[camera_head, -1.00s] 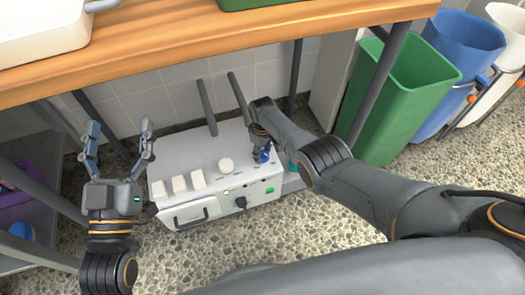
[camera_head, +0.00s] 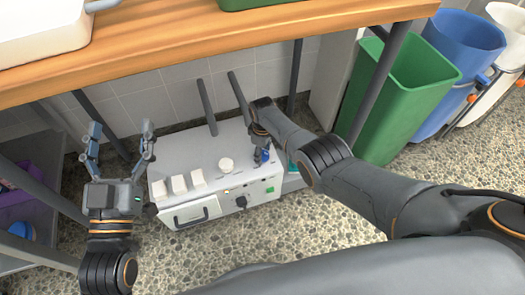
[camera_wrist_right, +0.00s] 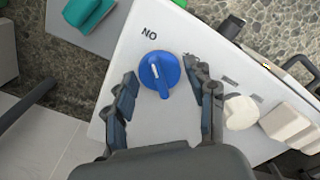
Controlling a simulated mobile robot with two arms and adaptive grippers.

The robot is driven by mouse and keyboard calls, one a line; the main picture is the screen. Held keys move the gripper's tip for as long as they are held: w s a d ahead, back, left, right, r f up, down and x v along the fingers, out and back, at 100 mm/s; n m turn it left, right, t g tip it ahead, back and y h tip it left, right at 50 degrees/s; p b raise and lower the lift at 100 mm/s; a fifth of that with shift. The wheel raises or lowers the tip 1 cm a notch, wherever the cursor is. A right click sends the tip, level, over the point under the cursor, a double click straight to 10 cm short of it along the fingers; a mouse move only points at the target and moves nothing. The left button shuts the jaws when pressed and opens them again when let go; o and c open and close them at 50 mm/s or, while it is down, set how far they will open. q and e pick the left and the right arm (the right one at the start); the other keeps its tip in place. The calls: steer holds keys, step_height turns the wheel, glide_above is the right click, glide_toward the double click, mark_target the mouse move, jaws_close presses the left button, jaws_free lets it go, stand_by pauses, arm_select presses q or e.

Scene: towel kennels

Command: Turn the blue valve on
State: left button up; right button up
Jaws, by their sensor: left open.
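The blue valve (camera_wrist_right: 160,72) is a round blue knob on the white panel of a box (camera_head: 215,165). In the right wrist view it lies between the spread fingers of my right gripper (camera_wrist_right: 167,90), near their tips, with a gap on both sides. The word "NO" is printed beside it. In the head view the valve (camera_head: 262,156) is partly hidden by my right gripper (camera_head: 261,145). My left gripper (camera_head: 120,140) is open and empty, left of the box, with its fingers pointing up.
A wooden table (camera_head: 200,40) is above. A green bin (camera_head: 400,95) and blue bin (camera_head: 465,55) stand at the right. Pebbled floor is clear in front.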

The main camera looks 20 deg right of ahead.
mark_target(263, 152)
steer(key=shift+o, duration=0.3)
steer(key=shift+w, duration=0.1)
steer(key=shift+r, duration=0.1)
steer(key=shift+r, duration=0.2)
step_height(263, 152, up, 12)
steer(key=shift+f, duration=0.25)
stand_by(0.4)
